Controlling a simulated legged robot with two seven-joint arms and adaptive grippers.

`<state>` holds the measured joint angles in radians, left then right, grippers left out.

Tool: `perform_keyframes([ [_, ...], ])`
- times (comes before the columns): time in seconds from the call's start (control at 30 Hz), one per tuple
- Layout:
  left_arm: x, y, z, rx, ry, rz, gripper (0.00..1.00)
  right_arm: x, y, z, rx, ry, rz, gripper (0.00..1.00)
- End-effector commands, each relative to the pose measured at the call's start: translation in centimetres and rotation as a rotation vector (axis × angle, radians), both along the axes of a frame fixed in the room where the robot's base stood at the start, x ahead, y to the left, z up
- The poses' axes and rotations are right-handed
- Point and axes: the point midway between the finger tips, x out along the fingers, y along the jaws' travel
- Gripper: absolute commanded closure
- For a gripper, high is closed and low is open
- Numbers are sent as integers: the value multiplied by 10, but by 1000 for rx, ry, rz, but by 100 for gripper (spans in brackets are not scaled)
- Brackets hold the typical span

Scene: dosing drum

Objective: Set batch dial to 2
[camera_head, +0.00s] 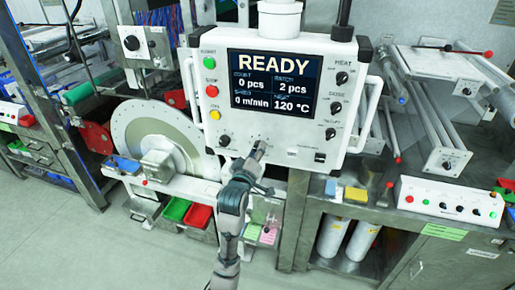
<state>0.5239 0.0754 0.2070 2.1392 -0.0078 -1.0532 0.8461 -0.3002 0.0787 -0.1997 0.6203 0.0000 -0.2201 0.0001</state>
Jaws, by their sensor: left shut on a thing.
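The white control panel (345,60) faces me. Its screen (272,82) reads READY, with the count at 0 pcs, the batch at 2 pcs, the speed at 0 m/min and the temperature at 120 °C. My left gripper (259,148) comes up from below and is shut at the panel's lower middle. It covers the knob there, which by the batch readout seems to be the batch dial; its pointer cannot be seen. Small scale marks show just above the fingers. My right gripper is not in view.
Another black dial (225,141) sits left of my gripper, and a black switch (320,157) to its right. Green, red and yellow buttons (211,90) line the panel's left side. A large disc (130,120) stands at left. A white button box (450,205) lies at right.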

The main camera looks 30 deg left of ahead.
Motion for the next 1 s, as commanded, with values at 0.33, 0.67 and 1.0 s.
perform_keyframes([
  [0.33,0,0,-1,-103,-25,0,97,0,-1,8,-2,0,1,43],
  [0.67,0,0,-2,-113,-27,0,97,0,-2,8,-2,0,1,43],
  [1.0,0,0,-1,-111,-29,-1,37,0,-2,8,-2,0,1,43],
])
